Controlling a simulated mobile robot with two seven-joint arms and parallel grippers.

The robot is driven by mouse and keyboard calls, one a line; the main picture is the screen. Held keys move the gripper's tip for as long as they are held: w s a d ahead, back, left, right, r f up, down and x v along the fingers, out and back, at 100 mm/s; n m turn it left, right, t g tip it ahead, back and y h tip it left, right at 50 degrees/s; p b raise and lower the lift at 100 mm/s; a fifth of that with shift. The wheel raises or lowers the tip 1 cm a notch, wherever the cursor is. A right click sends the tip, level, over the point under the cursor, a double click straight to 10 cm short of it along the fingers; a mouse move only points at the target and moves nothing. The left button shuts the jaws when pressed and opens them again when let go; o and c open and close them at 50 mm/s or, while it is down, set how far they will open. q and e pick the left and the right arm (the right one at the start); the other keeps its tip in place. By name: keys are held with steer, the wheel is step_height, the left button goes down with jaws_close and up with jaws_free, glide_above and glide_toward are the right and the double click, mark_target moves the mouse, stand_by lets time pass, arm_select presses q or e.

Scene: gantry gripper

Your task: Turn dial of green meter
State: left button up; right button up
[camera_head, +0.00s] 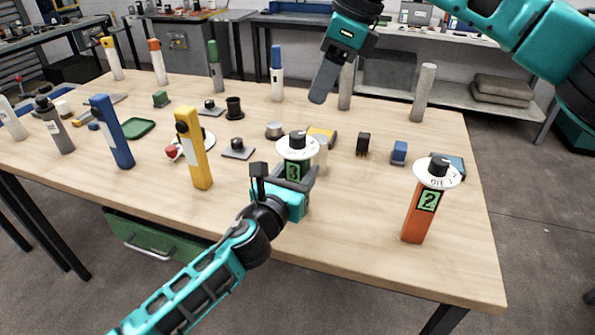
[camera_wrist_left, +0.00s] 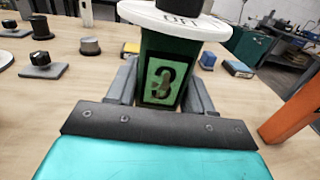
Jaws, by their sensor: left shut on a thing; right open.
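The green meter (camera_head: 294,172) stands near the front middle of the table, with a "3" on its display. A white dial disc (camera_head: 283,148) with a black knob (camera_head: 297,138) sits on top of it. My left gripper (camera_head: 296,182) is shut on the meter's body, below the dial. In the left wrist view the fingers press both sides of the green body (camera_wrist_left: 190,57), under the white disc (camera_wrist_left: 165,20); the knob top is cut off there. My right gripper (camera_head: 321,92) hangs above and behind the meter, empty, pointing down; one finger hides the other.
An orange meter (camera_head: 414,222) showing "2", with its own dial, stands to the right. A yellow device (camera_head: 193,150) and a blue one (camera_head: 112,132) stand to the left. Small blocks and knobs lie behind. Clear tabletop lies between the green and orange meters.

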mark_target(297, 134)
arm_select(q)
steer(key=c, duration=0.4)
steer(key=shift+c, duration=0.2)
arm_select(e)
steer(key=o, duration=0.3)
steer(key=shift+a, duration=0.1)
steer(key=n, duration=0.1)
steer(key=w+a+n+h, duration=0.1)
steer(key=n, duration=0.1)
steer(key=shift+a+r+n, duration=0.1)
steer(key=shift+n, duration=0.2)
steer(key=a+f+n+h, duration=0.1)
steer(key=f+n, duration=0.2)
steer(key=f+n+h, duration=0.1)
steer(key=f+n, duration=0.2)
steer(key=n, duration=0.1)
steer(key=a+f+n+h, duration=0.1)
steer(key=f+n, duration=0.2)
steer(key=n, duration=0.1)
steer(key=shift+s+a+f+g, duration=0.15)
steer(key=shift+a+f+g, duration=0.15)
steer(key=shift+a+f, duration=0.1)
steer(key=shift+c, duration=0.2)
steer(key=c, duration=1)
